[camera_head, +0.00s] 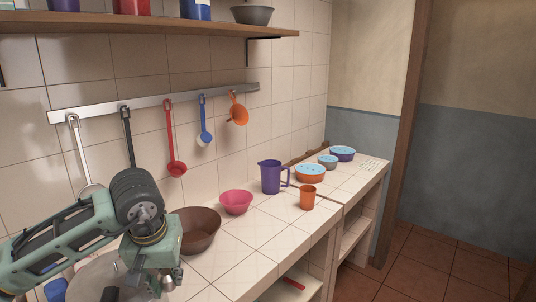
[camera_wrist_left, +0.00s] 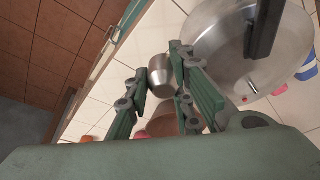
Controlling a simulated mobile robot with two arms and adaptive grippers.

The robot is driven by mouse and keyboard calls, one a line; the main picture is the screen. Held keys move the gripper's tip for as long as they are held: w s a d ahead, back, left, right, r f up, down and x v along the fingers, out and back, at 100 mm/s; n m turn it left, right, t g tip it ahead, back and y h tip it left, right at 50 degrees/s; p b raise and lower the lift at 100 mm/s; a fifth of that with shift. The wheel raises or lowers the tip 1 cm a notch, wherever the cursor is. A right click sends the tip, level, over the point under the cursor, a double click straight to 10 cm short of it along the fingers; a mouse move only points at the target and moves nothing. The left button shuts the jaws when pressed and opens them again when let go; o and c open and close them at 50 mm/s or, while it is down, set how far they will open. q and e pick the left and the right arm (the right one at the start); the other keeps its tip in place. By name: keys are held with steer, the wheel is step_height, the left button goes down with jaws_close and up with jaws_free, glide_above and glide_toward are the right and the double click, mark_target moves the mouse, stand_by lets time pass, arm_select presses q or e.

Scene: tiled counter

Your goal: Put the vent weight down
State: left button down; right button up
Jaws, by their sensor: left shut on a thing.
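My left gripper (camera_head: 160,284) is at the lower left of the head view, over the near part of the counter. In the left wrist view, the fingers of my left gripper (camera_wrist_left: 158,88) are shut on the vent weight (camera_wrist_left: 160,75), a small silvery metal cylinder. The vent weight also shows at the gripper's tip in the head view (camera_head: 173,277). A round metal lid (camera_wrist_left: 215,40) with a black handle (camera_wrist_left: 263,28) lies beside the gripper. It is partly hidden by my arm in the head view (camera_head: 95,283). I cannot tell whether the weight touches any surface. My right gripper is not in view.
A brown bowl (camera_head: 200,230) stands just right of my gripper. Beyond it are a pink bowl (camera_head: 236,202), a purple jug (camera_head: 271,177) and an orange cup (camera_head: 308,196). Ladles hang from a wall rail (camera_head: 150,103). The counter's front tiles (camera_head: 245,252) are clear.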

arm_select(q)
steer(key=s+d+f+m, duration=0.1)
steer(key=s+f, duration=0.1)
steer(key=s, duration=0.3)
steer(key=s+d+f, duration=0.1)
steer(key=s+f, duration=0.2)
steer(key=s, duration=0.1)
steer(key=s+d+r+m+g+h, duration=0.1)
steer(key=s+d+r+m, duration=0.1)
steer(key=d+r+m, duration=0.35)
steer(key=s+d+r+m+h, duration=0.2)
steer(key=d+m, duration=0.1)
steer(key=d, duration=0.5)
steer(key=w+d+f+m, duration=0.4)
steer(key=f, duration=0.1)
steer(key=s+a+r+n+y, duration=0.1)
steer(key=s+a+r+n, duration=0.5)
steer(key=a+r+n, duration=0.3)
steer(key=w+d+r+n+y, duration=0.1)
steer(key=w+d+n, duration=0.3)
steer(key=w+d, duration=0.55)
steer(key=s+a+f, duration=0.3)
steer(key=a+f, duration=0.2)
steer(key=a, duration=0.3)
steer(key=s+a+f, duration=0.4)
steer(key=a+f, duration=0.1)
steer(key=a, duration=0.4)
steer(key=shift+s+a+m+t, duration=0.25)
steer(key=shift+a+m+t, duration=0.05)
steer(key=shift+m+t, duration=0.1)
